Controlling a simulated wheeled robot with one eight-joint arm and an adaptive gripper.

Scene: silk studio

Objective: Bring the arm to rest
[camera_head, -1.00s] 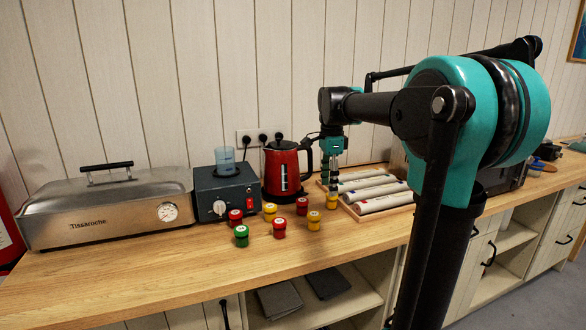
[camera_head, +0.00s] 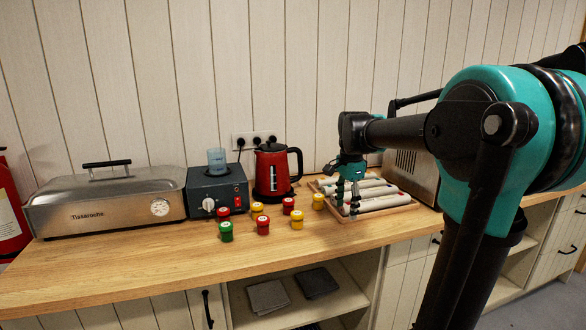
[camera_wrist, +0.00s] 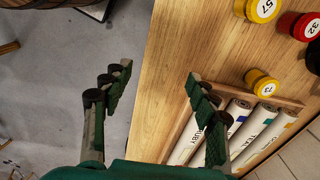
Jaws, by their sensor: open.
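My gripper (camera_head: 347,194) is open and empty. In the head view it hangs in front of the wooden tray of rolls, right of the small jars. In the wrist view my gripper (camera_wrist: 155,90) has its fingers spread wide, one over the grey floor and the other over the counter and the tray's end.
Several red, yellow and green jars (camera_head: 263,226) stand on the wooden counter (camera_head: 130,275). Behind them are a red kettle (camera_head: 270,175), a grey box with a beaker (camera_head: 217,190) and a metal case (camera_head: 105,210). The tray (camera_head: 385,212) holds several white rolls. The counter's front is clear.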

